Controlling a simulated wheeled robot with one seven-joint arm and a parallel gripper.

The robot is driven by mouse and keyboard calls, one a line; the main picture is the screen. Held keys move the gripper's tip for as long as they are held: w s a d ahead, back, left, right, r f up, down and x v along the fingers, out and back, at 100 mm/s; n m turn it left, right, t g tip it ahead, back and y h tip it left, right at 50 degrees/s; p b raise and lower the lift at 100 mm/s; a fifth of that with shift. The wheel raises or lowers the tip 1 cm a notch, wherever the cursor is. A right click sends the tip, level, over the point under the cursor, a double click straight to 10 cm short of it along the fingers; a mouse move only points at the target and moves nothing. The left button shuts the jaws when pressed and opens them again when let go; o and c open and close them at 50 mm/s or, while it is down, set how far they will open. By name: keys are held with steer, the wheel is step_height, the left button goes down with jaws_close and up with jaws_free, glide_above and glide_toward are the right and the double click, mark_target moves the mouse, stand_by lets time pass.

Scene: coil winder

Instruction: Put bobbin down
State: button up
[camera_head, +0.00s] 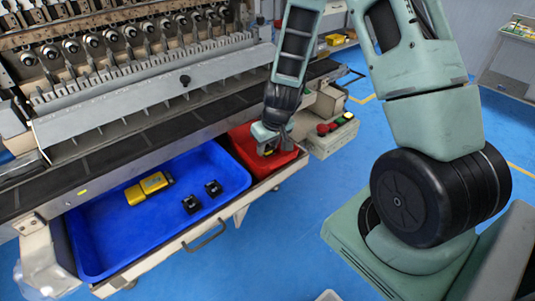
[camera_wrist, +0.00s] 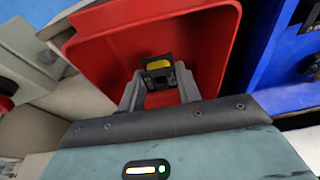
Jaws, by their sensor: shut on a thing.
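My gripper (camera_head: 268,147) reaches down into the red bin (camera_head: 247,148) at the right end of the drawer under the machine. In the wrist view my gripper (camera_wrist: 160,92) is shut on a small black bobbin (camera_wrist: 158,74) with a yellow top, inside the red bin (camera_wrist: 95,58). I cannot tell whether the bobbin touches the bin floor. Two black bobbins (camera_head: 202,196) stand in the blue bin (camera_head: 118,238) to the left, beside a yellow object (camera_head: 148,187).
The coil winder (camera_head: 150,75) with its row of spindles stands behind the bins. A control box with buttons (camera_head: 335,130) is right of the red bin. The drawer handle (camera_head: 205,236) sticks out in front. Blue floor (camera_head: 290,235) is clear ahead.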

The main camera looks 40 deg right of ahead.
mark_target(269, 148)
steer(key=shift+f, duration=1.4)
steer(key=shift+f, duration=0.2)
steer(key=o, duration=1)
steer(key=shift+r, duration=0.15)
